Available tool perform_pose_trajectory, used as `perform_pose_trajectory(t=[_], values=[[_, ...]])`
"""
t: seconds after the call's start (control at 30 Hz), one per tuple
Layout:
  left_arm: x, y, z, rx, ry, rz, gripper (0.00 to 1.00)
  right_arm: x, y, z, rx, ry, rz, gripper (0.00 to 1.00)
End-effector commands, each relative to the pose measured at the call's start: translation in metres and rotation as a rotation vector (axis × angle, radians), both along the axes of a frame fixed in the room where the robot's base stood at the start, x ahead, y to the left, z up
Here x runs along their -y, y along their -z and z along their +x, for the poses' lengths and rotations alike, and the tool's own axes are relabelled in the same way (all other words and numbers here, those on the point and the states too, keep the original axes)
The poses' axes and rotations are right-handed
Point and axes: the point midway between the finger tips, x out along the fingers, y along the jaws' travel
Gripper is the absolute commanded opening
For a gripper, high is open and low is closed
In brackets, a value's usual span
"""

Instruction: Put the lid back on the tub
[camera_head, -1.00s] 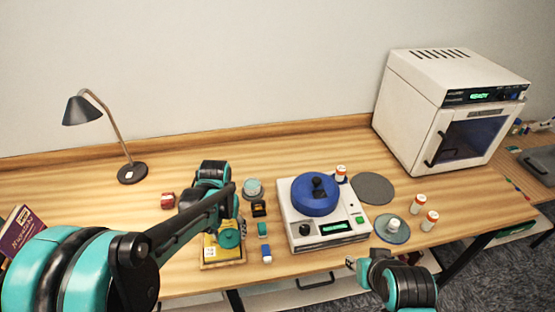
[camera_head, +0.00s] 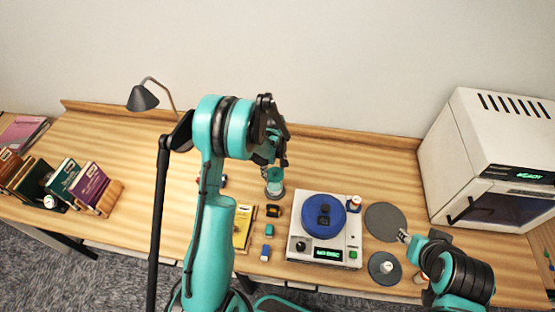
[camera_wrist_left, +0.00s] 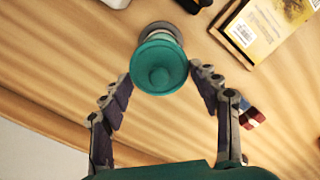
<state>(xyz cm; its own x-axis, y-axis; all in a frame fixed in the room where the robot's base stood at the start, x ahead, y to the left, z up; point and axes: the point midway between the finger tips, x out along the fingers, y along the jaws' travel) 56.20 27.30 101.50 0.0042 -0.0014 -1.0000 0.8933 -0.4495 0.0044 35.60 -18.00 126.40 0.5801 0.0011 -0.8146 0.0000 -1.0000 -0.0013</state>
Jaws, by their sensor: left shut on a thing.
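The teal round lid (camera_head: 273,174) with a knob shows in the head view directly over the tub (camera_head: 274,191). My left gripper (camera_head: 272,163) is shut on the lid from above. In the left wrist view the lid (camera_wrist_left: 160,66) sits between the two fingertips. The pale tub (camera_wrist_left: 163,29) is mostly hidden behind the lid there, with its rim and side peeking out beyond it. I cannot tell whether lid and tub touch. My right gripper (camera_head: 403,236) is low at the right, by the grey discs; its fingers are too small to read.
A yellow book (camera_head: 243,226) lies in front of the tub, partly behind my left arm. A white machine (camera_head: 327,247) with a blue cover stands to the right, and small blocks (camera_head: 268,230) lie between. A lamp (camera_head: 143,98) stands behind left; a white oven (camera_head: 490,180) is far right.

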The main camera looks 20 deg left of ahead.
Motion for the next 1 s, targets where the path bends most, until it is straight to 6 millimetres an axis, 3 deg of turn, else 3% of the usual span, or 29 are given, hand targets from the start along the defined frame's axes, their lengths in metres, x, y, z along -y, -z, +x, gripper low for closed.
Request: perform_pose_trajectory(t=[0.53,0.7,1.0], values=[[0.0,0.042,0.0,0.0,0.0,0.0,0.49,0.0,0.017,0.0,0.0,0.0,0.0,0.36],[0.0,0.06,0.0,0.0,0.0,0.0,0.49,0.0,0.035,0.0,0.0,0.0,0.0,0.36],[0.0,0.064,0.0,0.0,0.0,0.0,0.49,0.0,0.04,0.0,0.0,0.0,0.0,0.36]])
